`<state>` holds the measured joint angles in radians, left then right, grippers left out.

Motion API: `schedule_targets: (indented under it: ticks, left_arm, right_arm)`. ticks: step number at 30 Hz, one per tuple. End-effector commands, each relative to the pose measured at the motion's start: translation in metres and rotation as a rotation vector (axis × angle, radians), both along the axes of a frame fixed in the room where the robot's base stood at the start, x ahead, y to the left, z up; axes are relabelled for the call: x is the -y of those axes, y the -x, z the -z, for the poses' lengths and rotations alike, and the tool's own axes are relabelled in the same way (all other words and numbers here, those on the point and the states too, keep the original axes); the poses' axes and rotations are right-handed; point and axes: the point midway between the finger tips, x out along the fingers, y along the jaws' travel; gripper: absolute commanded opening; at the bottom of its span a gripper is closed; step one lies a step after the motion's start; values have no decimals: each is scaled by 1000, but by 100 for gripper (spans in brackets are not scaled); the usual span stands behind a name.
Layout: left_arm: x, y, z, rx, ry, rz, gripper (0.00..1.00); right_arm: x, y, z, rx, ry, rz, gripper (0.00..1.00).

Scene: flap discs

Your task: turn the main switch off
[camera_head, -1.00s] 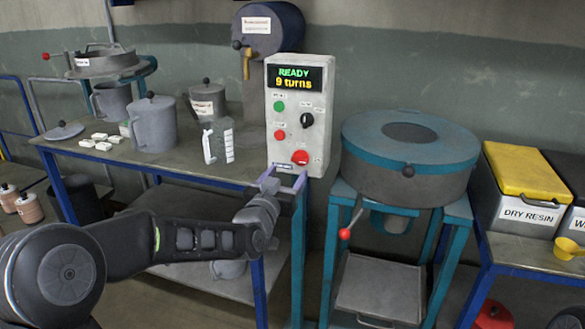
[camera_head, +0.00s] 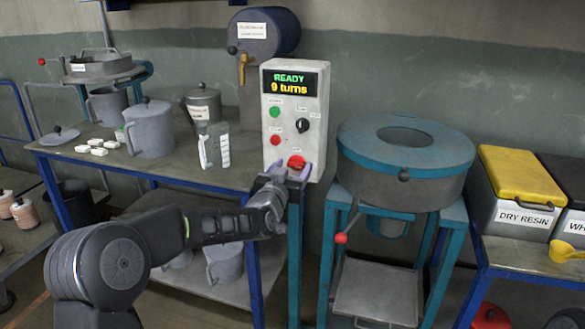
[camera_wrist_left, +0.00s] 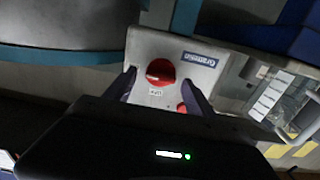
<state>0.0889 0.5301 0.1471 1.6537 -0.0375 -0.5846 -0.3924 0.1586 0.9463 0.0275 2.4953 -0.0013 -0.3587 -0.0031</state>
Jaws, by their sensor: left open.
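The control box (camera_head: 312,130) is grey, with a lit display reading "READY 9 turns". Its large red knob (camera_head: 297,161), which I take for the main switch, sits low on the front. In the left wrist view the red knob (camera_wrist_left: 160,72) lies between the two fingertips. My left gripper (camera_head: 291,172) is open in front of the box's lower part, its fingers pointing at the knob. One finger is on each side of it; I cannot tell whether they touch it. My right gripper is in neither view.
A green button (camera_head: 275,112), a black selector (camera_head: 302,125) and a smaller red button (camera_head: 276,139) are on the same panel. A blue-topped round machine (camera_head: 405,150) stands close on the right. A worktable (camera_head: 180,172) with jugs is on the left.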

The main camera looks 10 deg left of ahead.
Motion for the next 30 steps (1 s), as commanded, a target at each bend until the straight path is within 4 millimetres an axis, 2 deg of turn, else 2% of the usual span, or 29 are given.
schedule_targets:
  ticks: [7,30]
  left_arm:
    - [0,-1,0,0,0,0,64]
    - [0,-1,0,0,0,0,1]
  right_arm:
    - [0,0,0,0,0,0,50]
    - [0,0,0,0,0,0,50]
